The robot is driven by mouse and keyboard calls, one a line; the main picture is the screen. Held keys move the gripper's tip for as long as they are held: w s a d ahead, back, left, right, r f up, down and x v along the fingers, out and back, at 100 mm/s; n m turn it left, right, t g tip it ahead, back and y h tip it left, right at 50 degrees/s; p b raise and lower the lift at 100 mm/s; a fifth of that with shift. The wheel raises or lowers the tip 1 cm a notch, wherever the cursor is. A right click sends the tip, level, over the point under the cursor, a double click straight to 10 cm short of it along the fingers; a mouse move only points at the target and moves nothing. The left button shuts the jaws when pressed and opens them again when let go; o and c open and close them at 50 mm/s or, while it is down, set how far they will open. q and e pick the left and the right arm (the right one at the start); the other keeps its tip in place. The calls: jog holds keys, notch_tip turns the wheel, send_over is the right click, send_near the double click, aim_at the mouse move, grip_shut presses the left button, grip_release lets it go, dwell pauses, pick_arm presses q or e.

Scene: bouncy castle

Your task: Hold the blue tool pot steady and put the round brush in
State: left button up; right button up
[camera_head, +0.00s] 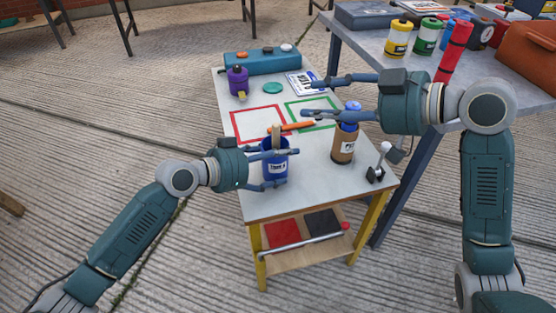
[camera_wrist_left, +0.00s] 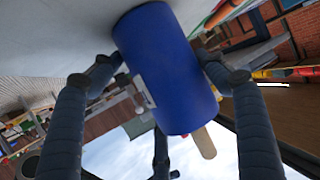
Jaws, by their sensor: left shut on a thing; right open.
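The blue tool pot (camera_head: 276,163) stands upright near the front of the small table. My left gripper (camera_head: 282,168) is shut around it, one finger on each side. In the left wrist view the pot (camera_wrist_left: 165,70) sits between the fingers. A tan, wooden-looking handle (camera_head: 276,133) sticks up from the pot; it also shows past the rim in the left wrist view (camera_wrist_left: 204,142). I cannot tell whether it is the round brush. My right gripper (camera_head: 311,99) is open and empty above the table, up and to the right of the pot.
An orange stick (camera_head: 297,126) shows just behind the pot. Red (camera_head: 245,122) and green (camera_head: 301,102) outlines mark the table. A teal box (camera_head: 262,61) stands at the back.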

pick_arm(q)
jog(key=shift+f, duration=0.1)
jog(key=o, duration=1.5)
jog(key=shift+a, duration=0.1)
jog(key=v, duration=1.2)
